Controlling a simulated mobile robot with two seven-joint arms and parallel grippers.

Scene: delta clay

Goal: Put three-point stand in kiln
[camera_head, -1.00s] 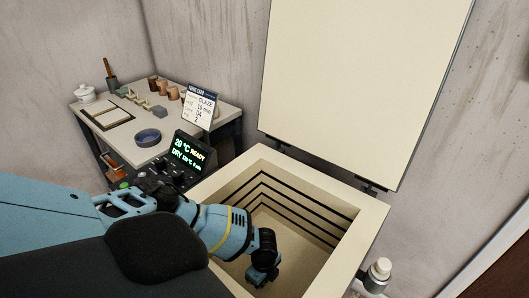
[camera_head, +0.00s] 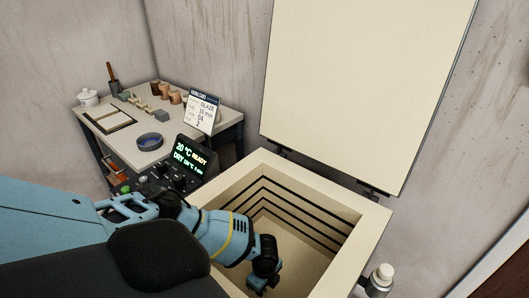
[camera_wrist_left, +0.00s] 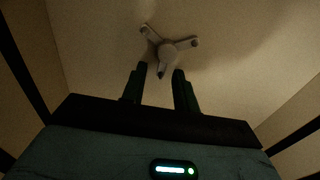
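The three-point stand (camera_wrist_left: 167,50) shows in the left wrist view as a pale three-armed piece on the kiln floor, just beyond my left fingertips. One of its arms points back toward the gap between the fingers. My left gripper (camera_wrist_left: 160,72) is open, with a gap on both sides of that arm. In the head view my left gripper (camera_head: 262,280) is down inside the open kiln (camera_head: 363,238), and the stand is hidden there. The kiln lid (camera_head: 365,80) stands raised. My right gripper is not in view.
The kiln walls surround my left gripper. A control panel (camera_head: 190,155) reading READY is left of the kiln. A side table (camera_head: 175,152) behind it holds a blue bowl (camera_head: 150,141), cups, a white jar (camera_head: 88,98) and a card (camera_head: 203,112). A bottle-like fitting (camera_head: 381,278) is at the right.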

